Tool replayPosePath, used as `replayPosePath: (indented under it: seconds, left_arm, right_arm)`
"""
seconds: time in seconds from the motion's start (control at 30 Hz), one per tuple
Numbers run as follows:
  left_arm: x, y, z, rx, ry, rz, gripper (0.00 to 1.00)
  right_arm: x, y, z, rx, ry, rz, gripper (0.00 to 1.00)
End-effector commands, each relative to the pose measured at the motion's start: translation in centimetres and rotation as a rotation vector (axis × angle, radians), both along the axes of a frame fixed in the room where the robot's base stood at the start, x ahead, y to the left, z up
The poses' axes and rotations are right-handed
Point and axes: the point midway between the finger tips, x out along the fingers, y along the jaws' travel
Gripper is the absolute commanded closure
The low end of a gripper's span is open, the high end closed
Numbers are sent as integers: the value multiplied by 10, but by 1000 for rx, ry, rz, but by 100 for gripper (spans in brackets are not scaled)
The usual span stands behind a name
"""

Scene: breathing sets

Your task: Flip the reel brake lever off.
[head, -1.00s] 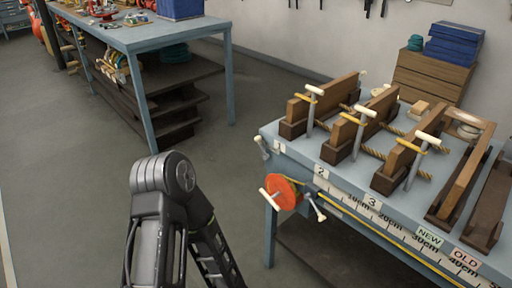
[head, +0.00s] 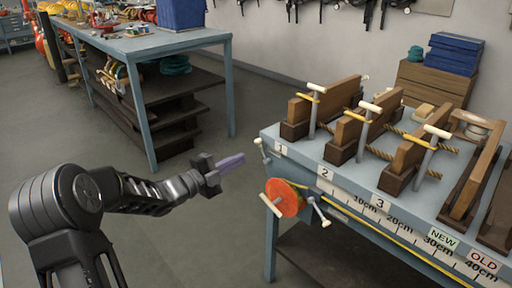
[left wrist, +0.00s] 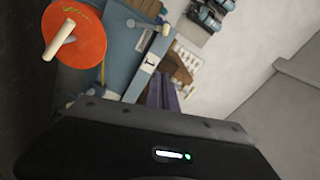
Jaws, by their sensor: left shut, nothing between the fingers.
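An orange reel (head: 285,198) with a white crank handle (head: 270,205) is on the bench's left end. A short lever with a white end (head: 319,212) sticks out just right of the reel. Another small white-ended lever (head: 262,150) is at the bench's corner by label 1. I cannot tell for certain which is the brake lever. My left gripper (head: 238,160) is shut and empty, left of the corner lever and above left of the reel, apart from both. In the left wrist view the reel (left wrist: 76,38) is at upper left, and the purple fingers (left wrist: 162,95) show beyond the wrist housing.
The blue bench (head: 400,205) carries several wooden clamp-like stands (head: 345,125) with white-topped posts and ropes. A ruler strip runs along its front edge. A second workbench (head: 150,45) stands at the back left. The floor between the benches is clear.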

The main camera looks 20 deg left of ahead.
Motion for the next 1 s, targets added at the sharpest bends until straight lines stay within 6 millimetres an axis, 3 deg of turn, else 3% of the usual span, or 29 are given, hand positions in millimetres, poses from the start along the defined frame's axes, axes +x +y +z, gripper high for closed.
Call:
replayPosePath:
  seconds: [0.37, 0.53, 0.77, 1.0]
  left_arm:
    - [2, -1, -1, 1, 2, 3, 100]
    - [11, -5, -1, -1, 1, 2, 100]
    - [44, -19, -1, -2, 2, 1, 100]
    - [89, -39, 0, -2, 2, 0, 100]
  right_arm:
    - [0, 0, 0, 0, 0, 0, 64]
    - [0, 0, 1, 0, 0, 0, 64]
    - [0, 0, 4, 0, 0, 0, 64]
    - [0, 0, 9, 0, 0, 0, 64]
